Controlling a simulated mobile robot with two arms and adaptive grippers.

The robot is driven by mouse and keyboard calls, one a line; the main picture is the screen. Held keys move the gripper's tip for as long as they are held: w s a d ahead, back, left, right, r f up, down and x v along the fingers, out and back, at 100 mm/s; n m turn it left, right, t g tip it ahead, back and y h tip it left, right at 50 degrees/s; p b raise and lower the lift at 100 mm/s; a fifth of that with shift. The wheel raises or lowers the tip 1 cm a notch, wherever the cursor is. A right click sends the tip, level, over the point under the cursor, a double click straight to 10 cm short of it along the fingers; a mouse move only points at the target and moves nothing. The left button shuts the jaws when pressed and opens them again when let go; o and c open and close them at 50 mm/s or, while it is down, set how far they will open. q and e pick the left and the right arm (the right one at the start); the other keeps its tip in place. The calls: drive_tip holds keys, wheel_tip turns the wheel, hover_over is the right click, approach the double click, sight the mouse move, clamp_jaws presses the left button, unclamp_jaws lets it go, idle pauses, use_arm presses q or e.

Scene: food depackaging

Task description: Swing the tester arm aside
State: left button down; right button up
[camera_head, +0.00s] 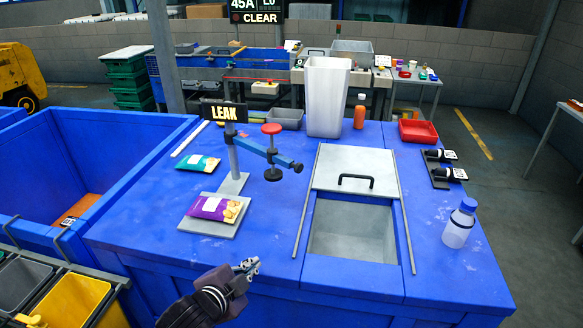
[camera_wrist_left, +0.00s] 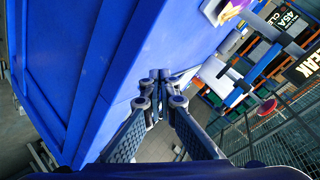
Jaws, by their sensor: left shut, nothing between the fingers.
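The tester stands on the blue table, with a grey post, a LEAK sign (camera_head: 225,112) and a blue tester arm (camera_head: 262,150). The arm reaches out to the right of the post and carries a red knob and a dark round foot (camera_head: 273,174). A purple snack bag (camera_head: 215,207) lies on the grey tester plate (camera_head: 191,226), left of the arm. My left gripper (camera_head: 250,266) is shut and empty, near the table's front edge and apart from the tester. In the left wrist view its fingertips (camera_wrist_left: 160,74) meet, with the tester beyond at the upper right. My right gripper is not in view.
A teal bag (camera_head: 198,163) lies behind the plate. A lidded bin opening (camera_head: 352,232), a white tall container (camera_head: 327,95), an orange bottle (camera_head: 360,112), a red tray (camera_head: 418,132) and a clear bottle (camera_head: 460,224) are to the right. Blue bins (camera_head: 130,128) stand at the left.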

sight(297, 170)
use_arm(q)
drive_tip(key=w+d+r+m+t+h, duration=0.1)
drive_tip(key=w+r+m+t+h, duration=0.1)
drive_tip(key=w+r+m, duration=0.45)
drive_tip(key=w+d+r+m+t+h, duration=0.15)
drive_tip(key=r+m, duration=0.25)
drive_tip(key=r, duration=0.5)
drive_tip(key=shift+n+g, duration=0.25)
drive_tip(key=p+x, duration=0.5)
drive_tip(key=x, duration=0.9)
drive_tip(key=shift+a, duration=0.2)
